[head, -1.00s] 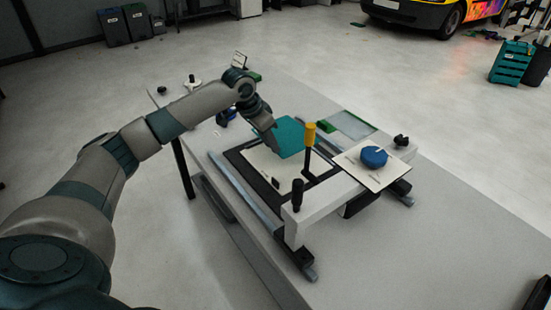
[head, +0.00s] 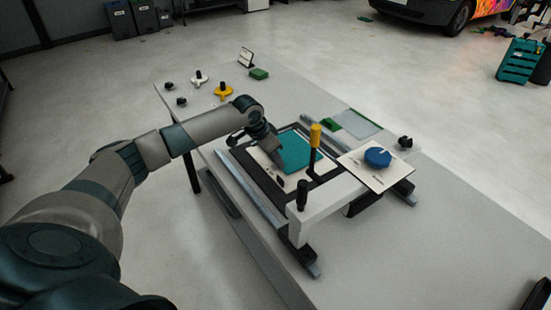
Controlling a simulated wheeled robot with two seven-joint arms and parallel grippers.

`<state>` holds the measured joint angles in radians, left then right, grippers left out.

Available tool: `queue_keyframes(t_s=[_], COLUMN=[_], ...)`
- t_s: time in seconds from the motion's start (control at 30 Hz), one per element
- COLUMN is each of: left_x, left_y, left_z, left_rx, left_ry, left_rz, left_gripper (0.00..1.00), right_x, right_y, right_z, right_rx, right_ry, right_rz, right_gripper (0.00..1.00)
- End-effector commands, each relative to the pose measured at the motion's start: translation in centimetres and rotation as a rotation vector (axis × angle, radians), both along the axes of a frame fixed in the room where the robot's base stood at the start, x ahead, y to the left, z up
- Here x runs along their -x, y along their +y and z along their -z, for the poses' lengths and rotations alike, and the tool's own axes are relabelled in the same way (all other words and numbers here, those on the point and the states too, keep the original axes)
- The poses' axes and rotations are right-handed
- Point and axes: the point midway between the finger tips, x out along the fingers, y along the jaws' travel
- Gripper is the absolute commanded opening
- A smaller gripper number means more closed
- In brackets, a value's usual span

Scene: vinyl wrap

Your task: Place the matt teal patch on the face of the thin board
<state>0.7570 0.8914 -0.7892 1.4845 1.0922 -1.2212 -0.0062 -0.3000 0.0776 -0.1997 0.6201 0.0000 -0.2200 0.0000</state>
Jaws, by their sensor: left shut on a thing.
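The matt teal patch (head: 295,150) lies over the far part of the pale thin board, as far as the head view shows; I cannot tell whether it touches the face. The thin board (head: 262,161) sits in a dark frame on the bench fixture, its near left part bare. My left gripper (head: 275,156) is at the left edge of the patch, shut on it; its fingertips are small and partly hidden by the wrist.
A white bridge (head: 330,205) with a yellow-topped handle (head: 315,136) and a black handle (head: 302,194) crosses the fixture's near side. Small knobs and a green block (head: 259,74) lie at the far end.

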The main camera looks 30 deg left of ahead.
Motion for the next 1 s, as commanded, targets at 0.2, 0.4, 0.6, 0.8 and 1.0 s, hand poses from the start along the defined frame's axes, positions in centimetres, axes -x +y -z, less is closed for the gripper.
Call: queue_keyframes(t_s=[0.2,0.4,0.6,0.8,1.0], left_x=[0.0,0.0,0.0,0.0,0.3], left_y=[0.0,0.0,0.0,0.0,0.2], left_z=[0.6,0.7,0.6,0.6,-0.4], left_rx=[-0.001,-0.001,-0.001,0.000,0.000], left_ry=[0.000,0.000,0.000,-0.001,-0.002], left_rz=[0.000,0.000,0.000,0.000,0.001], left_gripper=[0.00,0.27,0.41,0.41,0.41], right_x=[0.0,0.0,0.1,0.1,0.1], right_y=[0.0,0.0,-0.1,-0.3,-0.4], right_z=[-0.2,-0.2,-0.2,-0.2,0.2], right_rx=[0.000,0.000,0.001,0.003,0.004], right_ry=[0.001,0.001,0.001,0.001,0.001], right_rz=[0.000,0.000,0.000,-0.001,-0.002], right_gripper=[0.31,0.31,0.31,0.31,0.31])
